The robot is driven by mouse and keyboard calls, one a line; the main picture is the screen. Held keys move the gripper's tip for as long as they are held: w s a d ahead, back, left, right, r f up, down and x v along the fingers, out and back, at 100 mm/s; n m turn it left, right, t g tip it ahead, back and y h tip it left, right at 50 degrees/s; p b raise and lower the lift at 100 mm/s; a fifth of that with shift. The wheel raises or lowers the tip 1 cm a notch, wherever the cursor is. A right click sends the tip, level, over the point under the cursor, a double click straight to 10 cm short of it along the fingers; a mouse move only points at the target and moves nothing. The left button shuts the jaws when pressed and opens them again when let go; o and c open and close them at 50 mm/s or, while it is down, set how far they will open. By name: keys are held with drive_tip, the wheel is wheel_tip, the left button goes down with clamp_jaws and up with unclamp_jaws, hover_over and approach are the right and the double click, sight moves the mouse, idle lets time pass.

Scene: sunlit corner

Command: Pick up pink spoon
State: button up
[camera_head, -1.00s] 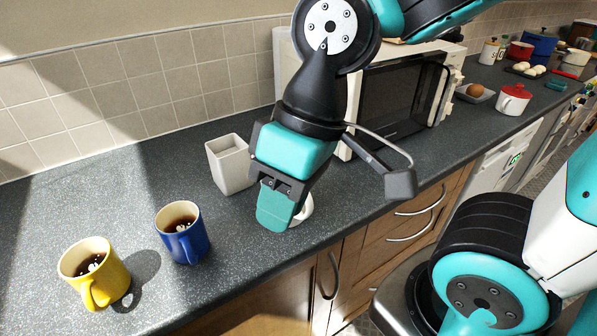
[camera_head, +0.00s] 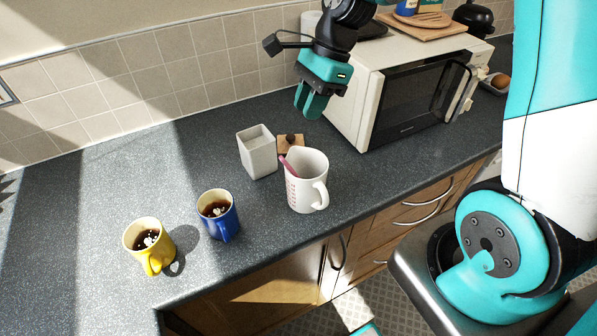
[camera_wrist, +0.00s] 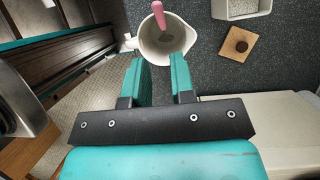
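The pink spoon (camera_head: 288,166) leans inside a white measuring jug (camera_head: 308,190) on the dark counter, its handle sticking out over the rim on the left. In the wrist view the spoon's pink handle (camera_wrist: 159,14) shows at the top, over the mouth of the jug (camera_wrist: 176,52); its lower end is hard to make out. My gripper (camera_head: 309,108) hangs above and behind the jug, left of the microwave. In the wrist view the two teal fingers of my gripper (camera_wrist: 159,64) are apart with nothing between them, just short of the jug in the picture.
A white square pot (camera_head: 258,155) and a wooden block with a dark knob (camera_head: 290,144) stand close behind the jug. A blue mug (camera_head: 218,216) and a yellow mug (camera_head: 150,247) stand to the left. A microwave (camera_head: 415,95) stands right. The counter's left part is clear.

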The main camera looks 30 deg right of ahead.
drive_tip(key=p+x, duration=0.3)
drive_tip(key=x, duration=0.9)
drive_tip(key=shift+s+p, duration=0.1)
drive_tip(key=shift+p, duration=0.25)
drive_tip(key=shift+a+f, duration=0.2)
drive_tip(key=shift+f, duration=0.35)
clamp_jaws()
